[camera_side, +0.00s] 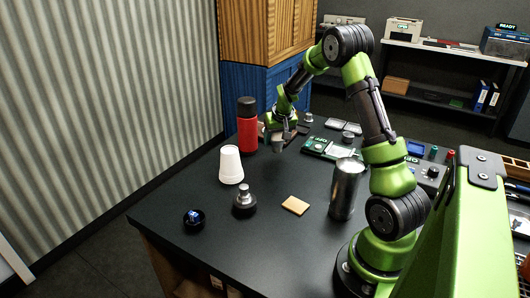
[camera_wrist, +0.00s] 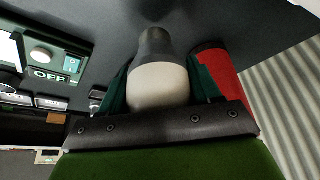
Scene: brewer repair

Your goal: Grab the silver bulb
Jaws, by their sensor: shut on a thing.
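My gripper (camera_side: 279,133) is near the far left part of the dark table, to the right of the red cylinder. In the wrist view my gripper (camera_wrist: 160,92) has its two green fingers on either side of a bulb (camera_wrist: 157,84) and is shut on it. The bulb has a pale rounded body and a grey neck that points away from the palm. In the side view the bulb (camera_side: 278,146) looks silvery grey and hangs below the fingers. I cannot tell whether its lower end is clear of the table.
A red cylinder with a black cap (camera_side: 247,130) stands close by. A white cup (camera_side: 231,165), a black-based silver piece (camera_side: 244,203), a small black round holder (camera_side: 194,217), a tan pad (camera_side: 295,205) and a metal cylinder (camera_side: 345,190) stand nearer. A green panel (camera_side: 328,149) lies right.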

